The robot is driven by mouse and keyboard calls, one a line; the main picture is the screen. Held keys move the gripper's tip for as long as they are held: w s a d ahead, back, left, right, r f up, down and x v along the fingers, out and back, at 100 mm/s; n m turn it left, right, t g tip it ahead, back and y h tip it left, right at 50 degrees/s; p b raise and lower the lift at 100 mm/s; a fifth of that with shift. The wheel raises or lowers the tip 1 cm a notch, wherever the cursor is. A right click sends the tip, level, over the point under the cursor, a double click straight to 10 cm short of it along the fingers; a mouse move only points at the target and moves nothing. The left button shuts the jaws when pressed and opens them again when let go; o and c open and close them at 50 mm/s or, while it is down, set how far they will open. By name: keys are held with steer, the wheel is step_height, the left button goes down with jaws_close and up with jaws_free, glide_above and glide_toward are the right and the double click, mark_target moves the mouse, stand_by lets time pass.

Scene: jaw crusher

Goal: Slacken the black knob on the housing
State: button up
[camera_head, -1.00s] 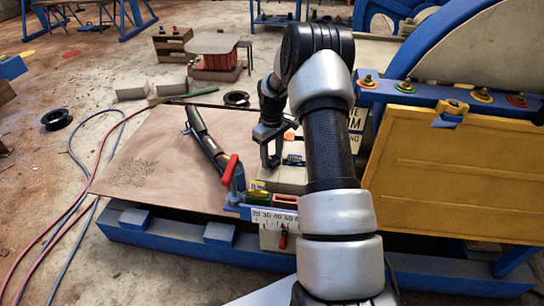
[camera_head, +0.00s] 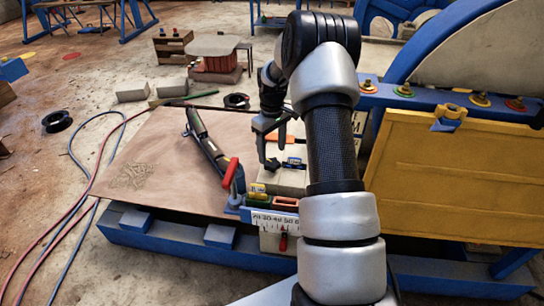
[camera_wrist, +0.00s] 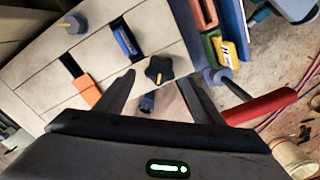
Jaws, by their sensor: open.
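The black knob (camera_wrist: 158,70) has a lobed shape with a yellow mark and sits on the pale housing (camera_wrist: 62,62). In the wrist view it shows between the tips of my gripper (camera_wrist: 157,79), whose fingers are spread apart on either side. I cannot tell how far the tips are above it. In the head view my gripper (camera_head: 271,155) hangs over the pale housing (camera_head: 285,182), pointing down, and the dark knob (camera_head: 272,164) shows by its fingertips. My gripper holds nothing.
A red-handled lever (camera_head: 231,172) stands left of the housing and shows near the right finger in the wrist view (camera_wrist: 262,106). A blue part (camera_wrist: 127,40) and an orange part (camera_wrist: 88,91) sit in housing slots. A yellow panel (camera_head: 455,175) stands to the right.

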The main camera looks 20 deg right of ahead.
step_height(320, 180, up, 13)
steer(key=p, duration=0.1)
steer(key=shift+f+p, duration=0.15)
steer(key=shift+p, duration=0.15)
step_height(320, 180, up, 9)
steer(key=t, duration=0.1)
glide_above(272, 163)
steer(key=s+a, duration=0.4)
steer(key=a, duration=0.1)
steer(key=s+a+r+m+t+h, duration=0.1)
steer(key=s+a+r+m+t, duration=0.1)
steer(key=s+a+r, duration=0.55)
steer(key=s+a+r+m+t+y, duration=0.1)
steer(key=s+a+m+t, duration=0.2)
steer(key=s, duration=1.7)
step_height(272, 163, up, 15)
steer(key=a+p, duration=0.1)
steer(key=p, duration=1.4)
steer(key=shift+a+n, duration=0.25)
steer(key=shift+n, duration=0.15)
